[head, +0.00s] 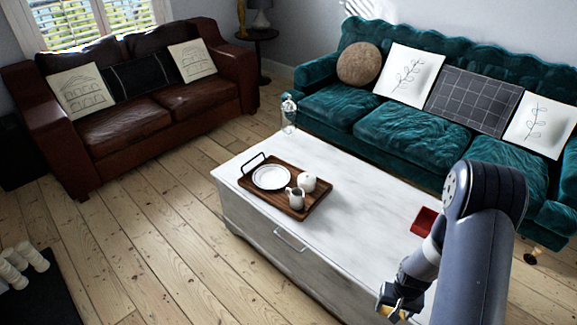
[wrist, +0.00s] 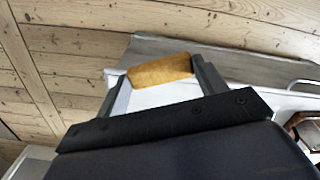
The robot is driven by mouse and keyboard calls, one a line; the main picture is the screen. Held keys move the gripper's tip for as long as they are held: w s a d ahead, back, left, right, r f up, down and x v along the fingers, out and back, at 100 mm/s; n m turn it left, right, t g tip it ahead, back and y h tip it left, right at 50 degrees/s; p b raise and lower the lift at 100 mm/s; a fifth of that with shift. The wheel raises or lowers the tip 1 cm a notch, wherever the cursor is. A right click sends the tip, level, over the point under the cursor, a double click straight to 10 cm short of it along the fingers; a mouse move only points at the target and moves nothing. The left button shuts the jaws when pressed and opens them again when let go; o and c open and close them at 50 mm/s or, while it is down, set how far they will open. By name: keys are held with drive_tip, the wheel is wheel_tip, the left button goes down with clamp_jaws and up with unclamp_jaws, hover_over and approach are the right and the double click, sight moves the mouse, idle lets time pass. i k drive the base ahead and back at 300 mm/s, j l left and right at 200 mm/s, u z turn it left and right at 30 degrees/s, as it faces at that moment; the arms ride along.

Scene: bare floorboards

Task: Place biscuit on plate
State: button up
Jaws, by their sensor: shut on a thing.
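A golden-brown biscuit (wrist: 161,70) is between the two fingers of my gripper (wrist: 158,85) in the wrist view. My gripper is shut on it. In the head view my gripper (head: 398,306) is at the lower right, by the front side of the white table, and the biscuit there is small and partly hidden. A white plate (head: 271,177) lies on a brown wooden tray (head: 318,208) on the table, well to the left of my gripper. The plate looks empty.
The tray also holds a small jug (head: 295,198) and a white pot (head: 307,182). A red box (head: 425,221) stands on the white table (head: 363,213) near my arm. A glass jar (head: 289,113) is at the far end. The table between tray and red box is clear.

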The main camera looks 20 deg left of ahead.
sight(272, 178)
drive_tip(key=i+j+z, duration=0.1)
drive_tip(key=j, duration=0.4)
drive_tip(key=i+j+z, duration=0.15)
drive_tip(key=j, duration=0.35)
drive_tip(key=i+j+z, duration=0.1)
drive_tip(key=j, duration=0.4)
drive_tip(key=j+z, duration=0.15)
drive_tip(key=j, duration=0.35)
drive_tip(key=i+j, duration=0.15)
drive_tip(key=j, duration=0.2)
drive_tip(key=i+j+z, duration=0.1)
drive_tip(key=j, duration=0.25)
drive_tip(key=i+j, duration=0.25)
drive_tip(key=j, duration=0.15)
drive_tip(key=i+j+z, duration=0.1)
drive_tip(key=j, duration=0.25)
drive_tip(key=i+j, duration=0.2)
drive_tip(key=j, duration=0.2)
